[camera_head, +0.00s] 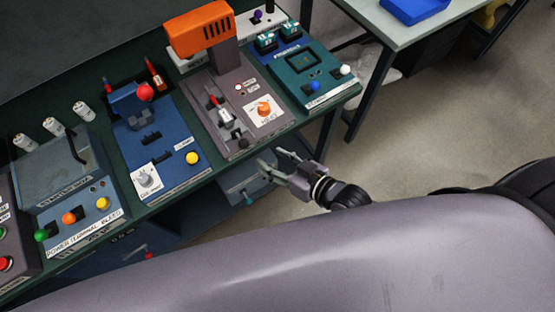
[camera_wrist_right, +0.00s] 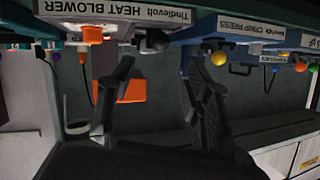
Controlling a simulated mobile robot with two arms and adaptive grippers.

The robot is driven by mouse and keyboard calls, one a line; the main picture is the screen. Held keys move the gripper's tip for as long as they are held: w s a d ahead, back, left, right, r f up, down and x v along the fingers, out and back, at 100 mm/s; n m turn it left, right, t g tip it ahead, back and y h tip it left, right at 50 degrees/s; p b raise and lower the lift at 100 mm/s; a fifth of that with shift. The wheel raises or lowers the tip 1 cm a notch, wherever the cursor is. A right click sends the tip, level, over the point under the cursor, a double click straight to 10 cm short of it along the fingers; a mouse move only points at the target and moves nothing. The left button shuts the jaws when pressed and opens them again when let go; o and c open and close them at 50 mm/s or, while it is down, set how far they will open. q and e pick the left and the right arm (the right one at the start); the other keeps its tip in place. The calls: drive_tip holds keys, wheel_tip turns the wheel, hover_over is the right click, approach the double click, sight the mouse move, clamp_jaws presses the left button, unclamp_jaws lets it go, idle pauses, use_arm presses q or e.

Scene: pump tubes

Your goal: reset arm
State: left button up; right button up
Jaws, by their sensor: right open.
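My right gripper (camera_head: 270,163) is in the head view just off the front edge of the dark green workbench (camera_head: 222,166), in front of the grey heat blower station (camera_head: 222,112). Its two fingers are spread, with nothing between them. In the right wrist view the two dark fingers of the right gripper (camera_wrist_right: 160,68) stand apart, with the heat blower station (camera_wrist_right: 110,10) and its orange knob (camera_wrist_right: 92,35) beyond them. My left gripper does not show.
Left of the heat blower stand a blue press station (camera_head: 165,135) and a terminal station (camera_head: 75,185). A teal station (camera_head: 312,75) stands right. A second table (camera_head: 405,22) bears a blue bin (camera_head: 415,8). Floor (camera_head: 440,120) is clear on the right.

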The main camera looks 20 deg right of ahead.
drive_tip(key=shift+s+d+r, duration=0.2)
drive_tip(key=shift+s+d, duration=0.05)
drive_tip(key=shift+s, duration=0.05)
idle(0.4)
drive_tip(key=s+d+f+g+h+b, duration=0.15)
drive_tip(key=d+f, duration=0.25)
drive_tip(key=f, duration=0.6)
drive_tip(key=s+d+f+m+g+h, duration=0.1)
drive_tip(key=s+d+f+h, duration=0.15)
drive_tip(key=f, duration=0.65)
drive_tip(key=s+d+f+g+h+b, duration=0.15)
drive_tip(key=d+f, duration=0.35)
drive_tip(key=f, duration=0.5)
drive_tip(key=s+d+f+g+h, duration=0.1)
drive_tip(key=s+f+g, duration=0.2)
drive_tip(key=s+f, duration=0.5)
drive_tip(key=s+d+f+m+g+h+b, duration=0.1)
drive_tip(key=s+d+f+g, duration=0.1)
drive_tip(key=s+f, duration=0.6)
drive_tip(key=s+g, duration=0.1)
drive_tip(key=s, duration=0.6)
drive_tip(key=shift+f+b, duration=0.2)
drive_tip(key=shift+b, duration=0.1)
